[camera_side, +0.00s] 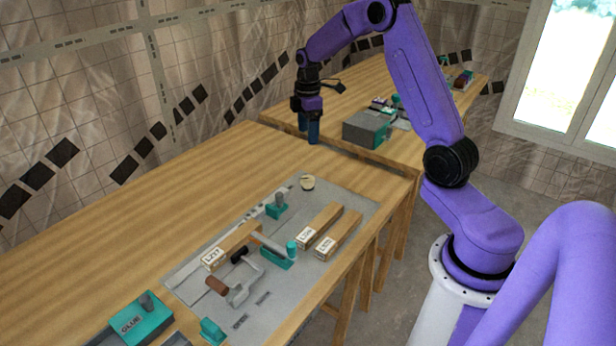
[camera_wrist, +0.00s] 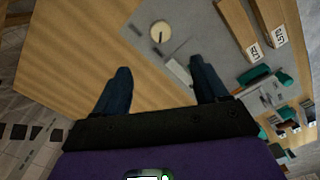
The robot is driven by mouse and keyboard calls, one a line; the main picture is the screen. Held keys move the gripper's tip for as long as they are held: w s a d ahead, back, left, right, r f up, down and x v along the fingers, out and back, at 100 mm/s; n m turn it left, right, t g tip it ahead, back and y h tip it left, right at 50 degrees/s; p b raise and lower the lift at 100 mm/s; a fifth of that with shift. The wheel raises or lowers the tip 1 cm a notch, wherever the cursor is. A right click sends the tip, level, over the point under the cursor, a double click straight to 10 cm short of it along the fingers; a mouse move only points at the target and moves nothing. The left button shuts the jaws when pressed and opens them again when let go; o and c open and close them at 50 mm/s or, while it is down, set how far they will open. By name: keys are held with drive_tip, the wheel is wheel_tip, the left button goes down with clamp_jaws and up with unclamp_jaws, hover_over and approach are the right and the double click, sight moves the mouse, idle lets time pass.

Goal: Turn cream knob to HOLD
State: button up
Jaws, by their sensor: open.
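The cream knob (camera_side: 307,182) is a small round dial at the far end of the grey panel (camera_side: 190,270). It also shows in the wrist view (camera_wrist: 160,32) at the top middle, with a dark mark on its face. I cannot make out a HOLD label or which setting the knob is at. My gripper (camera_side: 308,138) is open and empty, above the far part of the bench and beyond the knob in the side view. In the wrist view its two dark blue fingers (camera_wrist: 160,68) are spread apart, and the knob appears past their tips, not between them.
Labelled wooden blocks (camera_side: 320,225), a teal-based clamp (camera_side: 277,207), a hammer (camera_side: 268,243) and a teal GLUE box (camera_side: 143,318) lie on or near the panel. A second bench with a grey-green box (camera_side: 366,130) stands behind.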

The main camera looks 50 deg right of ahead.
sight(308, 179)
wheel_tip(308, 179, down, 16)
drive_tip(key=shift+f, duration=0.25)
idle(0.3)
drive_tip(key=c, duration=1.1)
